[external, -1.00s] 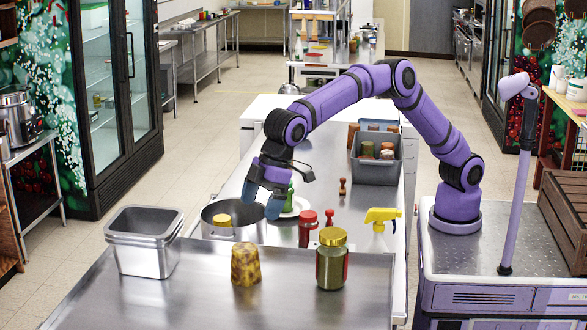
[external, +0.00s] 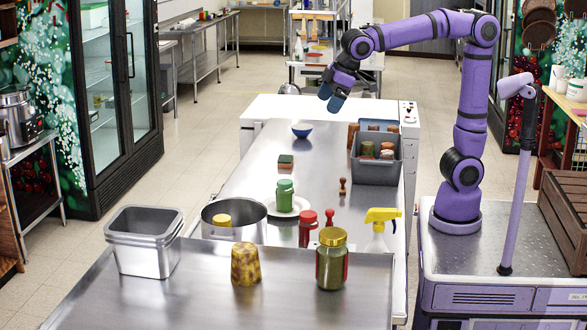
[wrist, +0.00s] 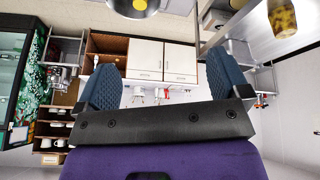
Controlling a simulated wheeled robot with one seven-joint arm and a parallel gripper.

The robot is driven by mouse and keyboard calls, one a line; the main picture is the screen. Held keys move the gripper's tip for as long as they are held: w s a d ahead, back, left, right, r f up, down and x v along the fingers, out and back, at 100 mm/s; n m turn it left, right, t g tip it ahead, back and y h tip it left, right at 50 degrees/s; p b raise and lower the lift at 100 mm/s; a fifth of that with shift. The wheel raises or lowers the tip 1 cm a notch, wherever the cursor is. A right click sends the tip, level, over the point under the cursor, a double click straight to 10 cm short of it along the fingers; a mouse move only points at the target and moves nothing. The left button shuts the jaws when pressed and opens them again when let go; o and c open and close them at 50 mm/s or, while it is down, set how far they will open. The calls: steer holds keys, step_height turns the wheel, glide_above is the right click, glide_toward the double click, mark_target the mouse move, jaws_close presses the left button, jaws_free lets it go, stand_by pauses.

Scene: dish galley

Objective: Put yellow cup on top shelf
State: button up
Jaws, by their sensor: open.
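A mottled yellow cup (external: 246,263) stands on the raised steel shelf (external: 200,300) in the foreground, between a square steel container and a gold-lidded jar. It also shows at the top right of the wrist view (wrist: 282,18). A second yellow item (external: 222,220) sits inside the round steel pot (external: 258,230) on the counter below; only its top shows, so I cannot tell whether it is a cup. My gripper (external: 331,98) is open and empty, high above the far end of the counter, away from both. Its two blue fingers stand apart in the wrist view (wrist: 163,75).
The shelf holds a square steel container (external: 145,255) and a gold-lidded jar (external: 331,262). On the counter are a green jar (external: 285,195) on a plate, a red-lidded jar (external: 307,228), a spray bottle (external: 381,225), a blue bowl (external: 302,130) and a grey bin (external: 376,168).

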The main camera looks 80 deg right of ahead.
steer(key=s+d+f+m, duration=0.2)
steer(key=s+d+f, duration=0.2)
steer(key=s+d, duration=0.5)
steer(key=s+d+f+m, duration=0.2)
steer(key=s+d+f, duration=0.3)
steer(key=s+d, duration=0.4)
steer(key=s, duration=0.5)
steer(key=shift+d+m+h, duration=0.15)
steer(key=shift+m+h, duration=0.15)
